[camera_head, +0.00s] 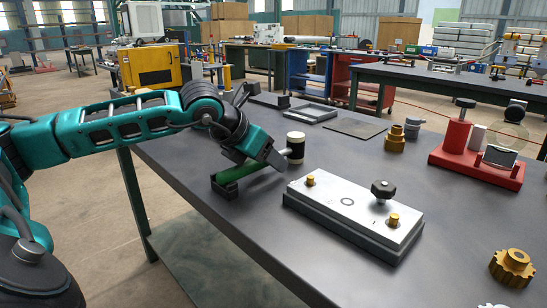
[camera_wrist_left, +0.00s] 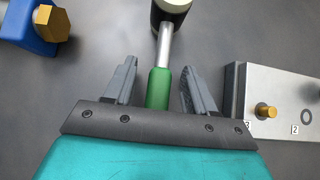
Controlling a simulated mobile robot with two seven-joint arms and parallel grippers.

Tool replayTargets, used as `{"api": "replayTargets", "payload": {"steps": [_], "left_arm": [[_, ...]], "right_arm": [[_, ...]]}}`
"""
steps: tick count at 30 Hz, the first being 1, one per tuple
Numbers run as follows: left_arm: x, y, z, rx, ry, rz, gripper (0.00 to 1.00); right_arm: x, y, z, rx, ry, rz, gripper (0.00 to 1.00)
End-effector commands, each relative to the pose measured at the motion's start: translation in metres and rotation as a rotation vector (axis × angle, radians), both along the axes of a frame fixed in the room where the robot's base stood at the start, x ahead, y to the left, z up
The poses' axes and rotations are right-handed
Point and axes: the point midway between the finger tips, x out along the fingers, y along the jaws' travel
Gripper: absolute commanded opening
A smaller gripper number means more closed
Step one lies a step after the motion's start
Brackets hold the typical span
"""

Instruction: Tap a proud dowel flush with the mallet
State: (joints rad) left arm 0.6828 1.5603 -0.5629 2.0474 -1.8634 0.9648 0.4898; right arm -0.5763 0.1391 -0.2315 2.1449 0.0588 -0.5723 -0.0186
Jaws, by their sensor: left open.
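The mallet lies on the table, with a cream-and-black head (camera_head: 295,147), a metal shaft and a green handle (camera_head: 238,173). In the left wrist view its handle (camera_wrist_left: 158,88) lies between the fingers of my left gripper (camera_wrist_left: 158,82), which are open with a gap on each side. My left gripper (camera_head: 268,163) is low over the handle in the head view. A pale metal block (camera_head: 345,203) stands to the right of the mallet. Brass dowels stick up from its top at the left (camera_head: 310,180) and right (camera_head: 394,219). My right gripper is out of view.
A black knob (camera_head: 384,189) stands on the block. A brass gear (camera_head: 513,265), a brass fitting (camera_head: 395,139) and a red fixture (camera_head: 455,165) sit farther right.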

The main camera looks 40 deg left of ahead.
Motion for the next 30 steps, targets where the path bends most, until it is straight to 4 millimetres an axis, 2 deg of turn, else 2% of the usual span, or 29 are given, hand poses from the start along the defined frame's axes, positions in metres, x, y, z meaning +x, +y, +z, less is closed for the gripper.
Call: {"api": "replayTargets", "payload": {"steps": [2,19,30], "left_arm": [[-0.0001,0.0001,0.0003,0.0,0.0,0.0,0.54],[-0.0004,0.0,0.0005,0.0,0.0,0.0,0.0],[0.0001,0.0001,0.0025,0.0,-0.004,-0.001,0.0]], "right_arm": [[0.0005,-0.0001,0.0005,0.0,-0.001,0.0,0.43],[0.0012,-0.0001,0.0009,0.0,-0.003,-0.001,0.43],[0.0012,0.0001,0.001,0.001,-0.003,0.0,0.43]]}}
